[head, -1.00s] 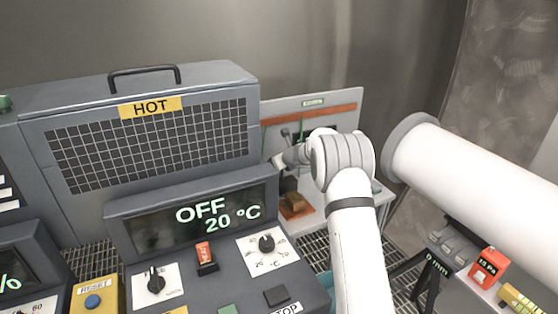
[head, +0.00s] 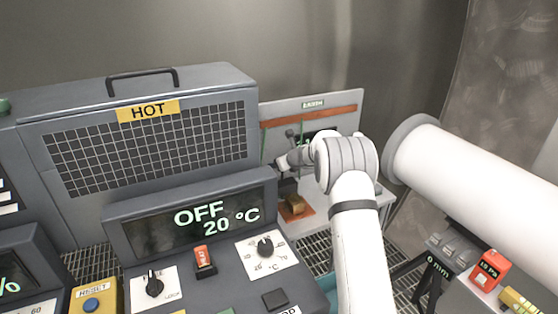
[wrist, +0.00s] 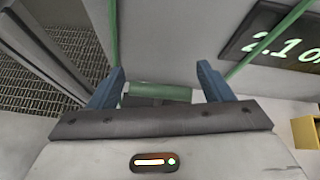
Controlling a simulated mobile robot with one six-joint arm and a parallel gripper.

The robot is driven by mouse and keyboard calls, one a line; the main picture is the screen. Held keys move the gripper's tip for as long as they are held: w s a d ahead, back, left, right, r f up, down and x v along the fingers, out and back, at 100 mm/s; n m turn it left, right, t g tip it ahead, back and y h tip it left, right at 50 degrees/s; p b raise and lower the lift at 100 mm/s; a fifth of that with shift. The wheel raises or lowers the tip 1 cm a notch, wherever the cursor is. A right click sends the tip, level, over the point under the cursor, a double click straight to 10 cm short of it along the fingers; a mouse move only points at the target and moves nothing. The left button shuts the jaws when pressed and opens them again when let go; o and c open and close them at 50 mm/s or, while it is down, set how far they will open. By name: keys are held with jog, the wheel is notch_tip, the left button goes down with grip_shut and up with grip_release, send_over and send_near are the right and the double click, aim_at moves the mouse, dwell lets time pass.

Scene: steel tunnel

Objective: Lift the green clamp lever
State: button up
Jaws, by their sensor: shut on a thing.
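In the wrist view, the two blue fingers of my gripper (wrist: 160,70) stand either side of a short green bar, the green clamp lever (wrist: 160,92). My gripper is shut on it. The bar lies crosswise between the fingers, and its lower side is partly hidden by the dark gripper body. In the head view my wrist and arm cover the lever and the fingers, in front of the grey panel (head: 340,108) with the orange stripe.
In the wrist view, a dark display (wrist: 280,40) is at upper right and a yellow block (wrist: 306,132) at the right edge. In the head view, the grey HOT cabinet (head: 190,95) stands left of my arm. A thick white tube (head: 470,175) is close on the right.

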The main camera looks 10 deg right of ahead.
jog(key=o, duration=0.4)
jog(key=shift+w+d+f, duration=0.1)
jog(key=shift+d+f, duration=0.05)
jog(key=shift+d, duration=0.1)
jog(key=shift+o, duration=0.4)
jog(key=shift+a, duration=0.1)
jog(key=b+v, duration=0.2)
jog(key=v, duration=0.6)
